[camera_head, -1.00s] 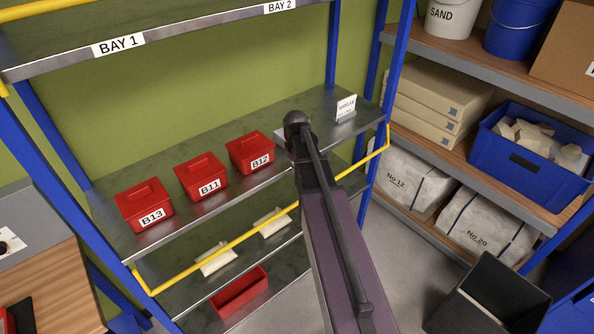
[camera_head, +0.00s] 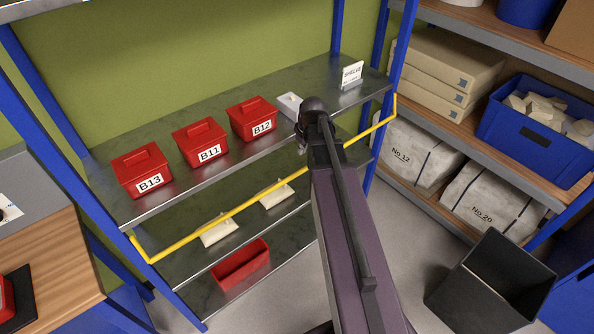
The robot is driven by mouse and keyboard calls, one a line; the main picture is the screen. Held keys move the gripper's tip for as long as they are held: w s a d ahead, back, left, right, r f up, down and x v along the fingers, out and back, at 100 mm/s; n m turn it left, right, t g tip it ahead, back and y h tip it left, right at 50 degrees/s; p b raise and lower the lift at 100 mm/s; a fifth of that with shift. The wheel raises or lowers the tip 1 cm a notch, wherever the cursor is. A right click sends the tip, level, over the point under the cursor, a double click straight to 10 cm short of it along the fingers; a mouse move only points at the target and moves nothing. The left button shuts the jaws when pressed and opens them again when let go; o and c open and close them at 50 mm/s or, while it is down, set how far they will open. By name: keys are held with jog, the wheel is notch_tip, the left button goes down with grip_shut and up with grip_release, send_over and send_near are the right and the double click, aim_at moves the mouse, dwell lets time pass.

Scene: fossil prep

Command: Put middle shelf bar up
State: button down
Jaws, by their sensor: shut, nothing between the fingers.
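The middle shelf bar (camera_head: 240,208) is yellow and runs across the front of the blue-posted rack. It hangs down, below the front edge of the middle shelf (camera_head: 225,167), with short bent ends at the left and right posts. My arm reaches up from the bottom of the head view and crosses in front of the bar's right half, hiding part of it. My gripper (camera_head: 302,143) is mostly hidden behind the dark end of the arm, near the shelf's front edge. The little that shows looks shut and empty. I cannot tell whether it touches the bar.
Red boxes B13 (camera_head: 142,170), B11 (camera_head: 200,142) and B12 (camera_head: 252,119) stand on the middle shelf, with a small sign (camera_head: 352,74) at right. A red tray (camera_head: 240,264) sits below. A black bin (camera_head: 491,281) stands on the floor at right.

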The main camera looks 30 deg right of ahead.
jog(key=shift+f, duration=0.35)
dwell(0.3)
jog(key=b+x, duration=0.9)
jog(key=shift+f+b, duration=0.25)
jog(key=shift+b, duration=0.1)
jog(key=shift+w, duration=0.2)
jog(key=shift+s+d, duration=0.15)
jog(key=shift+d, duration=0.05)
dwell(0.6)
jog(key=shift+a, duration=0.2)
